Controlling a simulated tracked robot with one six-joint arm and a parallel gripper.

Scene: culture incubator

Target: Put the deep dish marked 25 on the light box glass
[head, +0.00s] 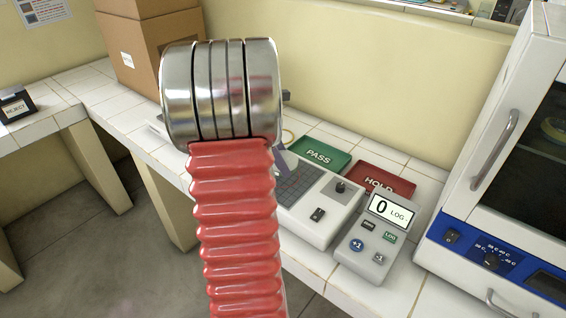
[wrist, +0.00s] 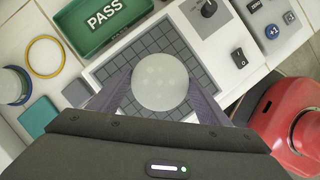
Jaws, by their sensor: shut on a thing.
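A pale round dish (wrist: 160,82) with faint lighter spots sits between the fingers of my gripper (wrist: 158,88) in the wrist view. My gripper is shut on it. No number shows on the face I see, so I cannot read its mark. Behind the dish is the dark gridded glass (wrist: 150,48) of the white light box (wrist: 222,22). I cannot tell how much gap lies between dish and glass. In the head view the light box (head: 322,222) stands on the tiled bench, its glass (head: 297,188) partly covered by my arm.
A green PASS tray (head: 318,157) and a red HOLD tray (head: 380,182) lie behind the light box. A counter (head: 371,243) and the incubator (head: 515,150) stand to the right. A yellow ring (wrist: 44,57), a blue-rimmed round dish (wrist: 14,86) and a teal square (wrist: 38,117) lie left.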

